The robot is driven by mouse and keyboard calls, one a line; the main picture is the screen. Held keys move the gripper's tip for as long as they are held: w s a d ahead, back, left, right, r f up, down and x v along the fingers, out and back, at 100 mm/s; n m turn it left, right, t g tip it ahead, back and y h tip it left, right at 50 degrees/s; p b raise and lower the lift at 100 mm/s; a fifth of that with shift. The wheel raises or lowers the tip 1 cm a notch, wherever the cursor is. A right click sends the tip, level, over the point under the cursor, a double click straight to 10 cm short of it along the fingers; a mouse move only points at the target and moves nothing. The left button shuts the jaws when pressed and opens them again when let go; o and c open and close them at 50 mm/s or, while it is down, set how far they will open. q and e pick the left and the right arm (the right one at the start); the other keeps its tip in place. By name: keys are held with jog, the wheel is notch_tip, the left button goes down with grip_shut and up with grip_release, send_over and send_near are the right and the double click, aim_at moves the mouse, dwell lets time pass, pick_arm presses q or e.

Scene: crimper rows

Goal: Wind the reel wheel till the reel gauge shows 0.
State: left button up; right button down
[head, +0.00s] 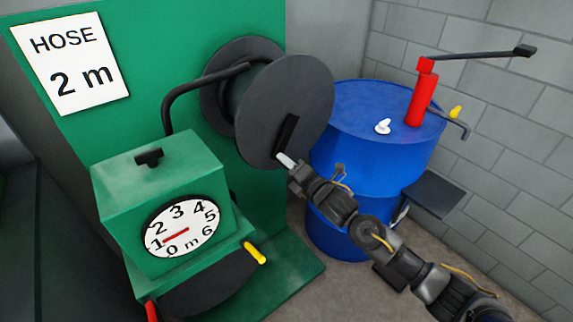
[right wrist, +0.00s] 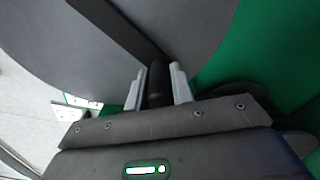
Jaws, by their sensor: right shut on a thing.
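The reel wheel (head: 300,95) is a large dark grey disc on the green panel, with a black crank arm (head: 287,134) on its face. My right gripper (head: 286,162) is at the lower end of that arm. In the right wrist view its two pale fingers (right wrist: 158,85) are shut on the black crank handle (right wrist: 157,90), one on each side. The reel gauge (head: 183,228) is a round white dial on a green box. Its red needle points at about 1. My left gripper is not in view.
A white sign (head: 70,65) reads "HOSE 2 m". A black hose (head: 170,105) runs from the reel to the green box (head: 140,190). A blue drum (head: 350,150) with a red pump (head: 421,98) stands close to the right of the wheel.

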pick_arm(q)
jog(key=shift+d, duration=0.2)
pick_arm(e)
jog(key=c, duration=1.2)
grip_release()
jog(key=shift+d, duration=0.1)
pick_arm(q)
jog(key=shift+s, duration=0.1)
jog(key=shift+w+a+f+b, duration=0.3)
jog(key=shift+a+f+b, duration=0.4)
jog(key=shift+b, duration=0.05)
pick_arm(e)
jog(key=v, duration=1)
jog(key=shift+s+d, duration=0.25)
jog(key=shift+s, duration=0.1)
